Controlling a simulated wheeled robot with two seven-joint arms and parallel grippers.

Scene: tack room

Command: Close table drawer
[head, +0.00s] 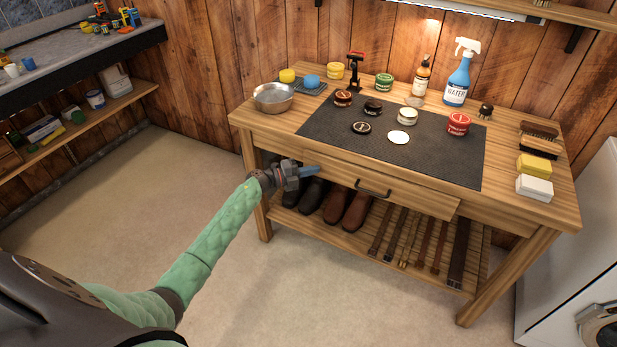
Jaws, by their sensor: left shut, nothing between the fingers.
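The wooden workbench table (265,126) has a drawer (420,199) in its front with a dark bar handle (373,189). The drawer front stands out a little from the table's front, most clearly at its right end. My left gripper (312,171) is shut and empty, with its blue fingertips by the left part of the drawer front, left of the handle. I cannot tell whether the fingertips touch the wood. My right gripper is not in view.
Brown shoes (356,212) and straps lie on the slatted shelf below. A white appliance (580,240) stands at right. Floor in front is clear.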

